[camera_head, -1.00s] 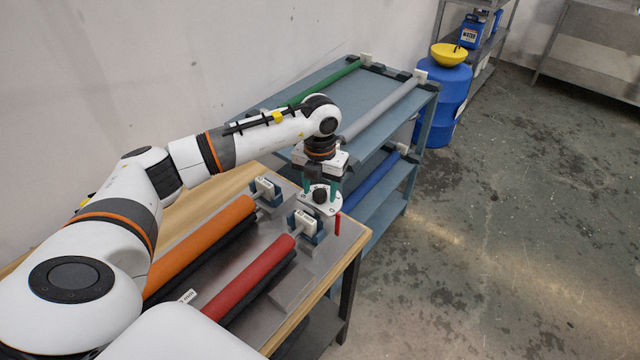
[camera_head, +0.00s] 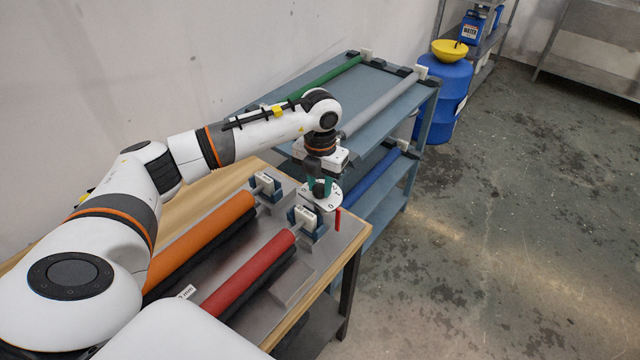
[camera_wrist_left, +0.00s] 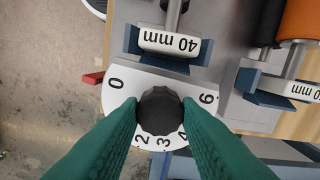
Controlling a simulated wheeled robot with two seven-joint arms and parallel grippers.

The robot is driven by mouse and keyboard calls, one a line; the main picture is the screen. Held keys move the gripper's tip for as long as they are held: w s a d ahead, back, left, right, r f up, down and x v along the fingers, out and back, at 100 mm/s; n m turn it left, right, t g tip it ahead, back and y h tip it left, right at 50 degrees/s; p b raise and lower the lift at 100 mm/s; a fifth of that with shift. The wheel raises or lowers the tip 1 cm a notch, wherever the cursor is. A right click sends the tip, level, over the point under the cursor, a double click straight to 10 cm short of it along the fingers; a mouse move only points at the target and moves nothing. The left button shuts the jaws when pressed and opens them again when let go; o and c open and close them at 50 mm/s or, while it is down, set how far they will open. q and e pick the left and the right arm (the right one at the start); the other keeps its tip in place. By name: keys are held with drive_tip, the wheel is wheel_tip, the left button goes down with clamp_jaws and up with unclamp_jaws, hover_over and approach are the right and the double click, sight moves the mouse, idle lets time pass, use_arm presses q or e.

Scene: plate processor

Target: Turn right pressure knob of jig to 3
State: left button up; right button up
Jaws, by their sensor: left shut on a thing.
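The pressure knob (camera_wrist_left: 160,112) is a black ribbed knob on a white dial (camera_wrist_left: 118,98) marked with numbers from 0 to 6. My left gripper (camera_wrist_left: 161,118) is shut on the knob, one green finger on each side. In the head view the left gripper (camera_head: 319,188) is over the white dial (camera_head: 334,198) at the far end of the jig (camera_head: 318,256). I see no clear pointer mark on the knob, so its setting cannot be told. My right gripper is not in view.
A small red lever (camera_head: 338,220) stands beside the dial. A blue rack (camera_head: 395,118) is just behind the table.

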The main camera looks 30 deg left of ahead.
use_arm(q)
drive_tip(key=shift+w+f+m+b, duration=0.1)
drive_tip(key=shift+m+b, duration=0.8)
drive_tip(key=shift+m, duration=0.3)
drive_tip(key=m+b, duration=0.2)
drive_tip(key=m, duration=0.1)
drive_tip(key=m+b, duration=0.3)
drive_tip(key=m, duration=0.3)
drive_tip(key=shift+m+b, duration=0.4)
drive_tip(key=m+b, duration=0.2)
drive_tip(key=m, duration=0.3)
drive_tip(key=shift+r+m+b, duration=0.15)
drive_tip(key=shift+m+b, duration=0.3)
drive_tip(key=shift+m, duration=0.9)
drive_tip(key=shift+r+m+b, duration=0.15)
drive_tip(key=shift+m+b, duration=0.25)
drive_tip(key=shift+m, duration=0.95)
drive_tip(key=o, duration=0.7)
drive_tip(key=shift+o, duration=1.4)
drive_tip(key=shift+f, duration=0.1)
